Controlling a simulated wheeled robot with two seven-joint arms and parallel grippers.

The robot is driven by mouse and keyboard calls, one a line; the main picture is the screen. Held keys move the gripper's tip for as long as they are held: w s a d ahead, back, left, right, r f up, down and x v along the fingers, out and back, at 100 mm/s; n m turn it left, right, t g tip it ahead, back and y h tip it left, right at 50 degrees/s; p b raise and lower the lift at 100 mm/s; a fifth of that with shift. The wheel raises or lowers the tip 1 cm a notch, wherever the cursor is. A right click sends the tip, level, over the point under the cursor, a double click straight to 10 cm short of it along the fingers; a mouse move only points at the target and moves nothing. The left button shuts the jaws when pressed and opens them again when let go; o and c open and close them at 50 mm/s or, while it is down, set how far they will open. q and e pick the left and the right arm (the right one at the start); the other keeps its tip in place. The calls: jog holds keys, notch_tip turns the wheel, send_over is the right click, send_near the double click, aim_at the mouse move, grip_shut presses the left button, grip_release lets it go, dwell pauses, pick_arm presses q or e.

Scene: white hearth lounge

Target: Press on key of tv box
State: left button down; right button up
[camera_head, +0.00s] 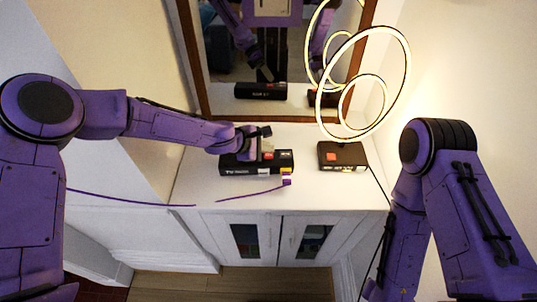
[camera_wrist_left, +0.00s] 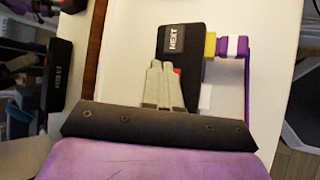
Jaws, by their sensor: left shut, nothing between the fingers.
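The black tv box (camera_head: 237,168) lies on the white cabinet top, with lettering on its front and coloured keys at its right part. My left gripper (camera_head: 267,147) is over the right part of the box, fingers together and empty. It also shows in the wrist view (camera_wrist_left: 156,66), its fingers overlapping the box; I cannot tell whether they touch it. My right arm shows, but its gripper is out of view.
A second dark box (camera_head: 342,156) stands to the right, below a glowing ring lamp (camera_head: 405,62). A small purple piece (camera_head: 287,182) with a thin cord lies in front. A brown-framed mirror (camera_head: 285,55) stands behind. The cabinet top (camera_head: 335,190) is bare at front right.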

aim_at(266, 157)
pick_arm(q)
jog(key=shift+f, duration=0.4)
jog(key=shift+f+b, duration=0.45)
jog(key=shift+b, duration=0.05)
dwell(0.3)
jog(key=shift+r, duration=0.1)
jog(key=shift+r+p, duration=0.8)
jog(key=shift+p, duration=0.1)
jog(key=shift+r, duration=0.1)
notch_tip(266, 157, up, 5)
jog(key=p, duration=0.5)
dwell(0.6)
